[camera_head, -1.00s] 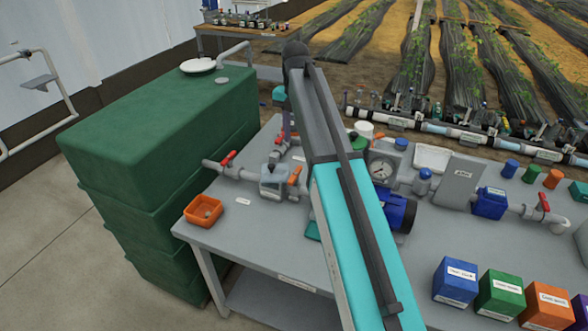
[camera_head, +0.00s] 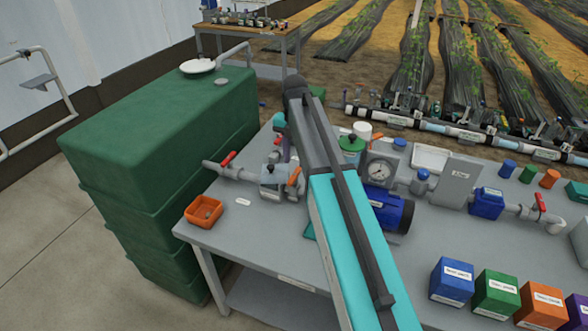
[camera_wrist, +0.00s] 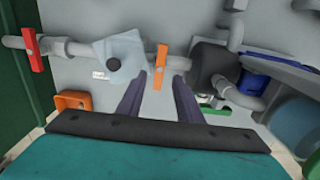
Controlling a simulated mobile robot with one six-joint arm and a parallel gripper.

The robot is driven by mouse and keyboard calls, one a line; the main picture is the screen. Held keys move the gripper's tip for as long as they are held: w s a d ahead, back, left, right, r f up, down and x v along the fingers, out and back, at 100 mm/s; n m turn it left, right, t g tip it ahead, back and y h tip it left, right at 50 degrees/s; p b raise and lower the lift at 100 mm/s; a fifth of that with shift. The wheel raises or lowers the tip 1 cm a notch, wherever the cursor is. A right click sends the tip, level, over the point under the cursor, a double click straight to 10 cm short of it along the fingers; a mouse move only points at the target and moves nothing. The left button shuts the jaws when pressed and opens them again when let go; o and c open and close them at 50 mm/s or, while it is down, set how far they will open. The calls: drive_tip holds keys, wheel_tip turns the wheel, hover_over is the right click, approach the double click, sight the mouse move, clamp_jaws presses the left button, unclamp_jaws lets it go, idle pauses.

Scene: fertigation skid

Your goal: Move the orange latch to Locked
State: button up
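The orange latch (camera_head: 294,177) sits on the grey pipe fitting at the left end of the skid table. It also shows in the wrist view (camera_wrist: 160,62), upright in the picture, just right of a pale housing (camera_wrist: 120,55). My gripper (camera_wrist: 159,80) is open, with its two dark purple fingers apart. The latch's lower end appears in the gap between the fingertips, with no clear contact; the depth between them is hard to tell. In the head view my arm hides most of the gripper. I cannot read any Locked marking.
A red valve handle (camera_head: 228,158) is on the same pipe to the left. An orange tray (camera_head: 204,212) lies on the table's front left. A blue pump (camera_head: 388,208) and a pressure gauge (camera_head: 379,171) stand right of my arm. A green tank (camera_head: 150,130) borders the left.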

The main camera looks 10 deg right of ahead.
sight(295, 174)
drive_tip(key=shift+f+p, duration=0.6)
drive_tip(key=shift+f, duration=2.3)
drive_tip(key=shift+c, duration=0.5)
clamp_jaws()
